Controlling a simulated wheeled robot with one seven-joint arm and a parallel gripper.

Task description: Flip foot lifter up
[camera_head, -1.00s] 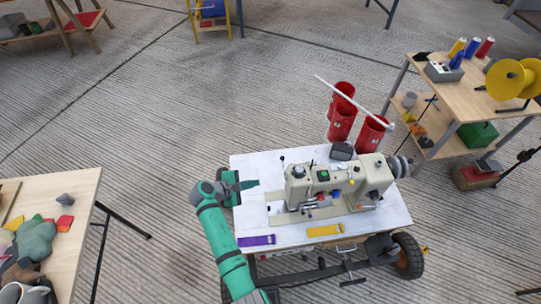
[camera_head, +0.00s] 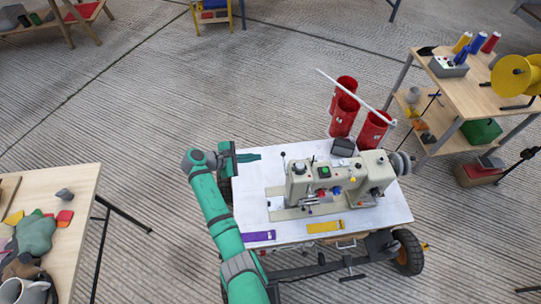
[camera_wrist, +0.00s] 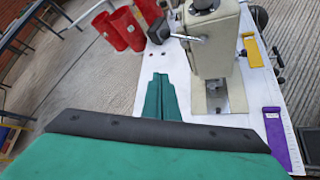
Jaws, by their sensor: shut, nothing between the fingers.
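A beige sewing machine (camera_head: 345,182) stands on a white-topped wheeled cart (camera_head: 262,172); it also shows in the wrist view (camera_wrist: 212,50). I cannot tell for sure which part is the foot lifter. My green gripper (camera_head: 258,156) is shut and empty above the cart's left back part, left of the machine and apart from it. Its closed fingers show in the wrist view (camera_wrist: 160,92).
Red cylinders (camera_head: 343,112) with a white rod stand behind the cart. A purple strip (camera_head: 259,237) and a yellow strip (camera_head: 326,226) lie along the cart's front edge. A wooden table (camera_head: 60,195) is at left and a shelf table (camera_head: 480,85) at right.

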